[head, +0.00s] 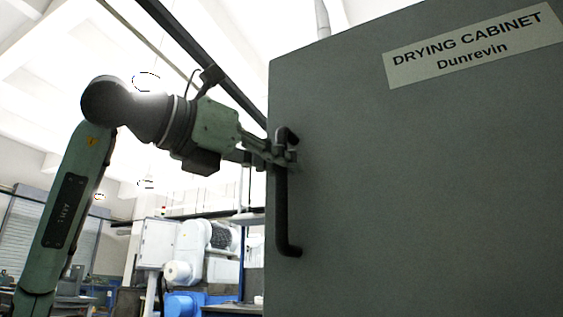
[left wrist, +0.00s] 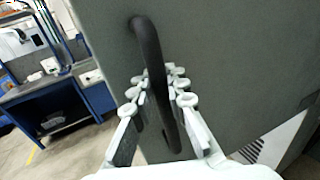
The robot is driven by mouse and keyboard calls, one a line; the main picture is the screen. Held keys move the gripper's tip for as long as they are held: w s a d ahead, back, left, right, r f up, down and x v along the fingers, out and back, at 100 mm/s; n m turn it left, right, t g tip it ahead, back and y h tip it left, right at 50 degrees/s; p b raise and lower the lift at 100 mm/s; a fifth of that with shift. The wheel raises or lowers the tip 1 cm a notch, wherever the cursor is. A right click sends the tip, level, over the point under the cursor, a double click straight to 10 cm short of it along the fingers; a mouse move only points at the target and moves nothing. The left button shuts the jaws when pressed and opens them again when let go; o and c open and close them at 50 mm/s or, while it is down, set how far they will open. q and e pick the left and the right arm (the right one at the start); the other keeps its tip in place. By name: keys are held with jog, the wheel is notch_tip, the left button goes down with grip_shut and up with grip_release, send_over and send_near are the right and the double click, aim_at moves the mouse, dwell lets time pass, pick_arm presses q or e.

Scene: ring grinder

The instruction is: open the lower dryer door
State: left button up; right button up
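A large grey-green door panel (head: 420,200) fills the right of the head view, with a label reading "DRYING CABINET Dunrevin" (head: 474,45). I cannot tell from these frames whether it is the upper or lower door. A black upright bar handle (head: 282,210) is near its left edge; it also shows in the left wrist view (left wrist: 147,45). My left gripper (head: 285,157) is at the handle's upper part. In the left wrist view its fingers (left wrist: 161,95) stand on both sides of the bar, with gaps beside it. My right gripper is out of view.
White and blue machines (head: 190,250) stand in the background left of the cabinet. A blue workbench (left wrist: 50,90) stands beyond the panel in the left wrist view, with open floor in front of it. A pale louvred panel (left wrist: 270,140) shows at lower right.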

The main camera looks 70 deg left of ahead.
pick_arm(q)
jog(key=o, duration=0.5)
jog(key=shift+s, duration=0.15)
jog(key=v, duration=1.2)
